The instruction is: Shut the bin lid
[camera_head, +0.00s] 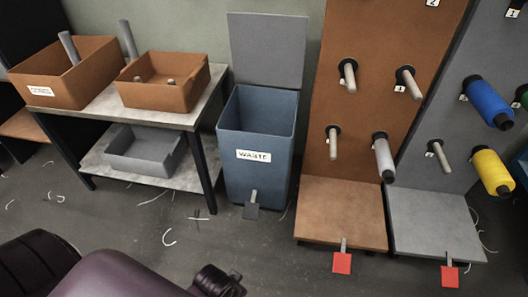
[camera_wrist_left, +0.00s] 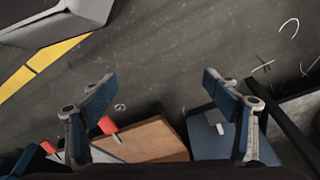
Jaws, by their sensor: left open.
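The blue waste bin (camera_head: 254,180) stands on the floor in the middle of the head view, with a white WASTE label on its front. Its grey lid (camera_head: 266,50) stands upright behind the opening, raised against the wall, so the bin is open. A small dark grey pedal (camera_head: 251,208) sticks out at the bin's foot. In the left wrist view, my left gripper (camera_wrist_left: 165,95) is open and empty above the floor. My right gripper is in neither view.
A table (camera_head: 190,118) with brown boxes and a lower grey tray (camera_head: 145,150) stands left of the bin. Brown (camera_head: 340,210) and grey (camera_head: 430,215) peg stands with red pedals and yarn spools stand right. Thread scraps lie on otherwise clear floor before the bin.

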